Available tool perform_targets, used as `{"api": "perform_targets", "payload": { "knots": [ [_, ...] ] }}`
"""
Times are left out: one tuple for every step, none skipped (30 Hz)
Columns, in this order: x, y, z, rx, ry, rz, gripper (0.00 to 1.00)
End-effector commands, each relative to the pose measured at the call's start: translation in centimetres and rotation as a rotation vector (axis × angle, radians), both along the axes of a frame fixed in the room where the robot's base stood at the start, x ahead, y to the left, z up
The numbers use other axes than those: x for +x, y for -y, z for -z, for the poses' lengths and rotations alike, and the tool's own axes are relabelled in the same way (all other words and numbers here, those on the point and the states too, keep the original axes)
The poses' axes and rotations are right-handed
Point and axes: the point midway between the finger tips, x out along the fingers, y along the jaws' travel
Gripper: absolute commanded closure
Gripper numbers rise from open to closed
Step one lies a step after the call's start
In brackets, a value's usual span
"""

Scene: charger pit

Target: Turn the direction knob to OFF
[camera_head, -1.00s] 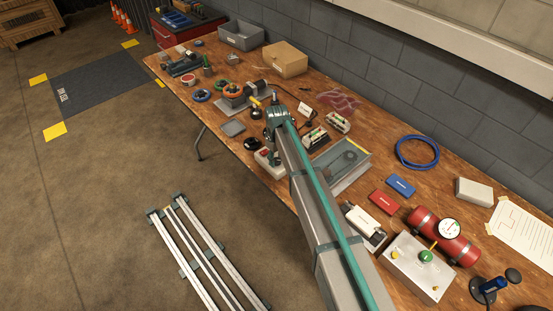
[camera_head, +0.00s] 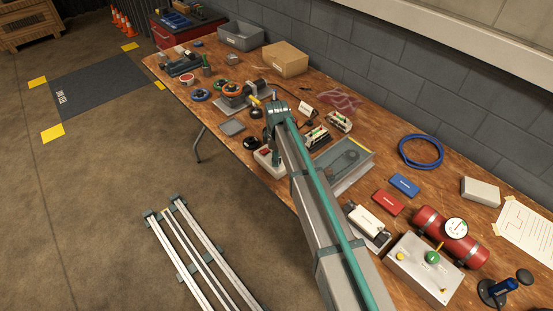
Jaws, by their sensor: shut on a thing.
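A small pale control box (camera_head: 266,164) with a dark red part on top sits near the front edge of the wooden workbench. My gripper (camera_head: 276,158) points down at the right side of this box and is shut, apparently on the direction knob. The knob and my fingertips are mostly hidden behind my arm and are too small to make out. The knob's pointer and the OFF mark cannot be read.
A grey tray (camera_head: 346,172) stands close to the right of my arm. Small green-topped devices (camera_head: 317,138) and a white card (camera_head: 305,108) are behind it. A black round object (camera_head: 252,142) lies left of the box. A motor rig (camera_head: 252,94) stands farther back.

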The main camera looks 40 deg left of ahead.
Motion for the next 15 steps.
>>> {"api": "perform_targets", "payload": {
  "knots": [
    [0.0,0.01,0.06,0.0,0.0,-0.018,0.96],
    [0.0,0.01,0.05,0.0,0.0,-0.027,0.96],
    [0.0,0.01,0.03,0.0,0.0,-0.037,0.96],
    [0.0,0.01,0.03,0.0,0.0,-0.045,0.96],
    [0.01,0.0,0.01,0.0,0.0,-0.05,0.96],
    [0.0,0.01,0.0,0.0,0.0,-0.056,0.96],
    [0.0,0.01,-0.01,0.0,0.0,-0.06,0.96],
    [0.0,0.01,-0.01,0.0,0.0,-0.062,0.96],
    [0.0,0.01,-0.02,0.0,0.0,-0.065,0.96],
    [0.0,0.01,-0.03,0.0,0.0,-0.067,0.96],
    [0.0,0.01,-0.03,0.0,0.0,-0.068,0.96],
    [0.0,0.01,-0.04,0.0,0.0,-0.068,0.96],
    [0.0,0.01,-0.04,0.0,0.0,-0.068,0.96],
    [0.0,0.01,-0.04,0.0,0.0,-0.068,0.96],
    [0.0,0.01,-0.04,0.0,0.0,-0.068,0.96]
  ]
}}
